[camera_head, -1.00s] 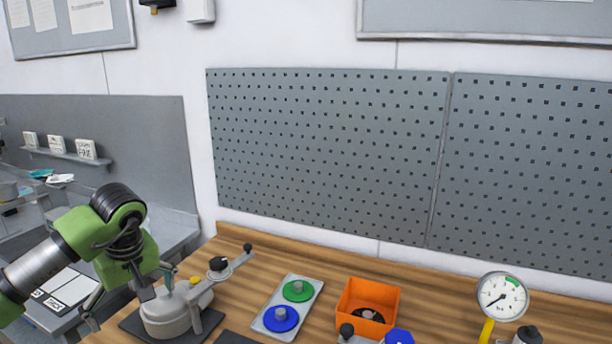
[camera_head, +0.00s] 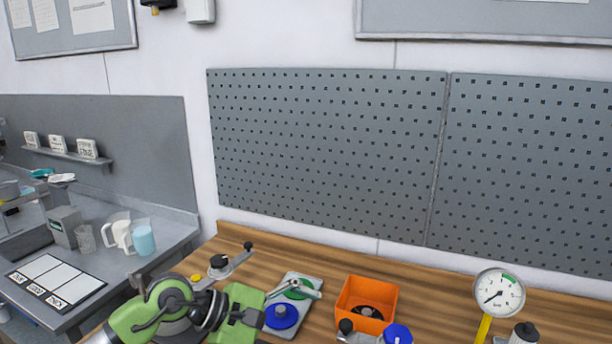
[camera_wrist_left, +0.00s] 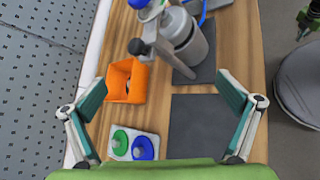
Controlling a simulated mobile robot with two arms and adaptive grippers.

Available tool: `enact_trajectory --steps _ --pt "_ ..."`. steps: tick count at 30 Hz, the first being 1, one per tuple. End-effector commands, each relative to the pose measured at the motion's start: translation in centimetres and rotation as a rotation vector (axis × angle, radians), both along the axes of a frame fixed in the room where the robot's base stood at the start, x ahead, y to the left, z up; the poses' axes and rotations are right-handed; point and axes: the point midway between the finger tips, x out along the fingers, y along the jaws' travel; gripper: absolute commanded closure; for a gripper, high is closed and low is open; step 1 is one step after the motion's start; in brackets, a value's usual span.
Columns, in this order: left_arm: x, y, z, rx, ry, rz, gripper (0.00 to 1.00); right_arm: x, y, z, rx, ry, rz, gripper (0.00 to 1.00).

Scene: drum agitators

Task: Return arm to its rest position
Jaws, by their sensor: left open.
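My left arm (camera_head: 170,312) is green and black and comes in low at the left in the head view. Its gripper reaches right over the tray with the green and blue knobs. In the left wrist view the left gripper (camera_wrist_left: 163,98) is open, its two teal-padded fingers wide apart with nothing between them. Below it are the wooden bench and a dark mat (camera_wrist_left: 200,125).
The tray (camera_head: 267,322) bears a green knob and a blue knob (camera_head: 281,315). An orange bin (camera_head: 367,290) and a gauge (camera_head: 498,292) stand to its right. A grey agitator (camera_wrist_left: 188,40) shows in the wrist view. A pegboard (camera_head: 320,150) backs the bench.

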Motion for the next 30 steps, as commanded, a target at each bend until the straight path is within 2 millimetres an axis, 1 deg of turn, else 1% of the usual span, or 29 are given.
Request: enact_trajectory --steps 1,2,3,5,6,8,9,10,11,12,14,15,17,18,20,21,23,24,25,26,27,29,30 --pt "-1.2 -2.4 1.6 -0.15 0.068 0.026 0.0 0.0 0.0 0.0 0.0 0.0 0.0 1.0" --pt "-1.7 -3.5 2.9 -0.242 0.112 0.049 0.0 0.1 0.0 0.0 0.0 -0.001 0.0 1.0" --pt "-2.2 -4.7 4.6 -0.362 0.175 0.08 0.0 0.1 0.0 0.0 0.0 -0.001 0.0 1.0" --pt "-2.6 -5.8 7.4 -0.542 0.279 0.133 0.0 0.1 0.0 0.0 0.0 -0.002 0.0 1.0" --pt "-2.7 -6.0 9.1 -0.661 0.355 0.169 0.0 0.2 0.0 0.0 0.0 -0.002 0.0 1.0" --pt "-2.4 -5.7 11.5 -0.834 0.474 0.231 0.0 0.2 0.0 0.0 0.0 -0.002 0.0 1.0" --pt "-1.9 -5.1 12.9 -0.95 0.558 0.276 0.0 0.2 0.0 0.0 -0.001 -0.002 0.0 1.0" --pt "-1.6 -4.4 13.7 -1.035 0.623 0.309 0.0 0.2 0.0 0.0 -0.001 -0.002 0.0 1.0" --pt "-1.1 -3.6 14.4 -1.118 0.688 0.345 0.0 0.2 0.0 0.0 -0.001 -0.002 0.0 1.0" --pt "-0.4 -2.4 15.1 -1.228 0.777 0.395 0.0 0.2 0.0 0.0 0.0 -0.003 0.0 1.0" --pt "0.8 0.0 15.4 -1.39 0.915 0.474 0.0 0.2 0.0 0.0 0.0 -0.003 0.0 1.0" --pt "1.5 1.7 15.2 -1.495 1.007 0.53 0.0 0.2 0.0 0.0 0.0 -0.003 0.0 1.0" --pt "2.6 4.4 14.2 -1.651 1.148 0.618 0.0 0.2 0.0 0.0 0.0 -0.004 0.0 1.0" --pt "3.3 6.4 13.1 -1.754 1.238 0.683 0.0 0.3 0.0 0.0 0.0 -0.004 0.0 1.0" --pt "3.8 9.2 10.8 -1.905 1.377 0.783 0.0 0.3 0.0 0.0 0.0 -0.004 0.0 1.0" --pt "4.0 11.0 8.9 -2.002 1.467 0.854 0.0 0.3 0.0 0.0 0.0 -0.005 0.0 1.0" --pt "3.7 13.6 5.5 -2.147 1.596 0.969 0.0 0.4 0.0 0.0 0.0 -0.005 0.0 1.0" --pt "3.3 15.2 3.1 -2.242 1.682 1.049 0.0 0.4 0.0 0.0 0.0 -0.006 0.0 1.0" --pt "2.7 16.3 1.1 -2.312 1.74 1.114 0.0 0.4 0.0 0.0 0.0 -0.006 0.0 1.0" --pt "2.0 17.2 -0.9 2.282 -1.723 -1.132 0.0 0.4 0.0 0.0 0.0 -0.006 0.0 1.0" --pt "0.8 18.4 -3.5 2.168 -1.638 -1.119 0.0 0.4 0.0 0.0 0.0 -0.006 0.0 1.0" --pt "-1.5 19.7 -7.3 2.006 -1.515 -1.096 0.0 0.4 0.0 0.0 0.0 -0.006 0.0 1.0" --pt "-3.2 20.4 -9.7 1.906 -1.431 -1.082 0.0 0.4 0.0 0.0 0.0 -0.006 0.0 1.0"
